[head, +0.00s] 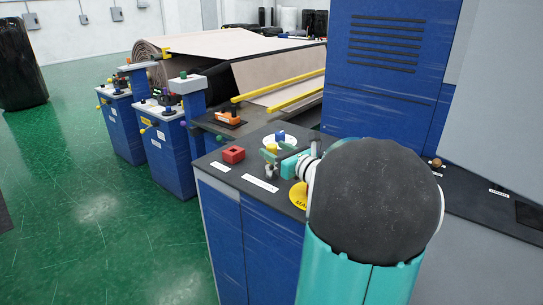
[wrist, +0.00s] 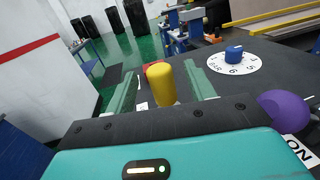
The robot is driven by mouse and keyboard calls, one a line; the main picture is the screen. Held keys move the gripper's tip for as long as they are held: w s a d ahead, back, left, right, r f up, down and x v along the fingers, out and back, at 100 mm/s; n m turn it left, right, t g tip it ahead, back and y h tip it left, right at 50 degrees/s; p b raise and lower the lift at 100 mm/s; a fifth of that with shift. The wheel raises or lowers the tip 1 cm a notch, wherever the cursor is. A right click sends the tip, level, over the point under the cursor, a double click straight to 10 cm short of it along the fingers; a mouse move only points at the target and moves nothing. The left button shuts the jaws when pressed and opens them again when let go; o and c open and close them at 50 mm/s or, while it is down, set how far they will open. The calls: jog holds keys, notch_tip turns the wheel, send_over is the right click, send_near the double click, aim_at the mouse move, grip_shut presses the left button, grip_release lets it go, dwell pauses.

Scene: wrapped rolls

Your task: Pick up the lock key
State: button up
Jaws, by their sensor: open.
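My gripper (head: 277,150) is open over the dark top of the blue console, its two green fingers pointing away from my arm. In the wrist view my gripper (wrist: 160,72) has a finger on each side of a yellow upright cylinder (wrist: 166,84), which also shows in the head view (head: 272,148). I cannot tell if the fingers touch it. A small grey piece (head: 270,171) shows just below the fingers in the head view. No thing is clearly recognisable as the lock key; it may be one of these.
A red block (head: 233,155) sits beyond the fingers. A blue knob (wrist: 233,53) on a white numbered dial (wrist: 250,63) is to the right in the wrist view, with a purple ball (wrist: 284,110) nearer. A tall blue cabinet (head: 380,75) stands behind the console.

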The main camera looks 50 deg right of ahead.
jog(key=shift+w+d, duration=0.15)
jog(key=shift+w, duration=1.05)
jog(key=c, duration=1.1)
jog(key=shift+o, duration=0.2)
jog(key=shift+r, duration=0.15)
